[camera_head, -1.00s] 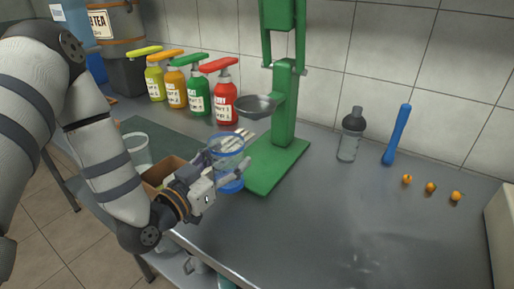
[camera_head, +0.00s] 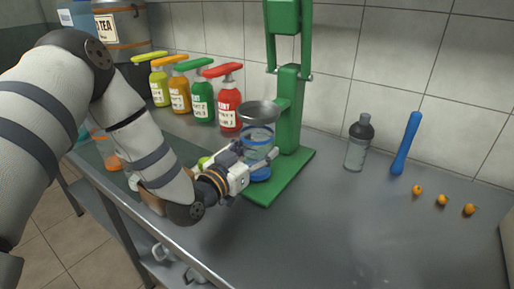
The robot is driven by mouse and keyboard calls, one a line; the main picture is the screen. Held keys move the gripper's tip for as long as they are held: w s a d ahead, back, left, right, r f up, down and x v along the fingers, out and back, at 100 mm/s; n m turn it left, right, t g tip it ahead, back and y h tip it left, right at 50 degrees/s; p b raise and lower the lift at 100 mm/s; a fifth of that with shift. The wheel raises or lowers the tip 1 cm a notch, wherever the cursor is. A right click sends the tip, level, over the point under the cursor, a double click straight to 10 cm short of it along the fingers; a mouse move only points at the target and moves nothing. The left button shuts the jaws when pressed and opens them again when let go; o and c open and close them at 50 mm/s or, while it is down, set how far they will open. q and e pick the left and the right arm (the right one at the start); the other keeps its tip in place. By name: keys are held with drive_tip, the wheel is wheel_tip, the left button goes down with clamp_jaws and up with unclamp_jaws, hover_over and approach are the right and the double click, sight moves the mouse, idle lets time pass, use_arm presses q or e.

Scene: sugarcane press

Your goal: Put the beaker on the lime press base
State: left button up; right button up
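The beaker (camera_head: 257,142) is clear with blue bands and a blue bottom. It is upright just below the metal bowl of the green lime press (camera_head: 287,110). My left gripper (camera_head: 258,157) is shut on the beaker's side. The beaker's bottom appears over the left part of the flat green press base (camera_head: 287,187); I cannot tell whether it touches the base. The gripper hides part of the beaker. My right gripper is not in view.
Several pump bottles, including a red one (camera_head: 229,104), stand behind on the left. A grey shaker (camera_head: 358,146), a blue muddler (camera_head: 405,145) and small orange fruits (camera_head: 442,200) are on the right. The front right counter is clear.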

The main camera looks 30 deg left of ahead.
use_arm(q)
drive_tip(key=shift+f, duration=0.35)
drive_tip(key=o, duration=1.1)
drive_tip(key=shift+o, duration=0.2)
drive_tip(key=shift+r, duration=0.1)
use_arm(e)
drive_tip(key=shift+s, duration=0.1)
use_arm(q)
drive_tip(key=shift+r, duration=0.75)
drive_tip(key=s+a+p, duration=0.1)
drive_tip(key=s, duration=1.1)
drive_tip(key=shift+a+f, duration=0.2)
drive_tip(key=shift+a, duration=0.1)
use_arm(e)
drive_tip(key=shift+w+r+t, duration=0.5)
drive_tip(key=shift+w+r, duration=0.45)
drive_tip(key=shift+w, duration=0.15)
